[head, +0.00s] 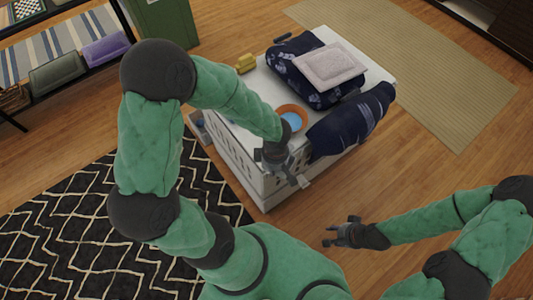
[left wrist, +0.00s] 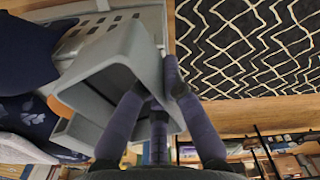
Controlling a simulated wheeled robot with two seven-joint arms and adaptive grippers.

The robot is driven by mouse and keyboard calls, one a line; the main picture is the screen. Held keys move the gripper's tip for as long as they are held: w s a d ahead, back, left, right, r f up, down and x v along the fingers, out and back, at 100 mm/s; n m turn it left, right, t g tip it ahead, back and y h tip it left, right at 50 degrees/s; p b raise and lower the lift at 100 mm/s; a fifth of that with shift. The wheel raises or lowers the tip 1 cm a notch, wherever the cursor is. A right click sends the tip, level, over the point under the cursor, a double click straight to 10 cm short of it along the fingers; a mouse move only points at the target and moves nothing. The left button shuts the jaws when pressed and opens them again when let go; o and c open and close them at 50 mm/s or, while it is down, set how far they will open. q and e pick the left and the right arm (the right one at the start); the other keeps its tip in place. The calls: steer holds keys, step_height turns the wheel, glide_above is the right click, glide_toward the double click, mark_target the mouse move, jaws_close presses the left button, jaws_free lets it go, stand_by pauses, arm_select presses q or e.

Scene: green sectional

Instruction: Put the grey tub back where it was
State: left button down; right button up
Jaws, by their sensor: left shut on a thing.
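The grey tub (left wrist: 122,50) is a box with an open, darker inside, seen large and tilted in the left wrist view. My left gripper (left wrist: 160,95) is shut on its wall, with fingers on both sides of the wall. In the head view my left gripper (head: 287,173) is at the near edge of the white unit (head: 240,150), in front of an orange ring-shaped thing (head: 303,110) with blue inside. The tub is mostly hidden there by the gripper. My right gripper (head: 338,234) is open and empty over the wooden floor.
Dark blue patterned cloth bundles (head: 350,120) and a pale cushion (head: 329,66) lie on the unit. A small yellow thing (head: 246,63) is at its far left corner. A black patterned rug (head: 70,220) lies left.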

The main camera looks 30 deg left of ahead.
arm_select(q)
steer(key=w+a+f+b, duration=0.2)
steer(key=w+a+f, duration=0.7)
steer(key=shift+w, duration=0.15)
steer(key=shift+w+f, duration=0.1)
steer(key=shift+f, duration=0.2)
step_height(320, 180, down, 3)
steer(key=shift+w+a+f+b, duration=0.1)
steer(key=shift+b, duration=0.6)
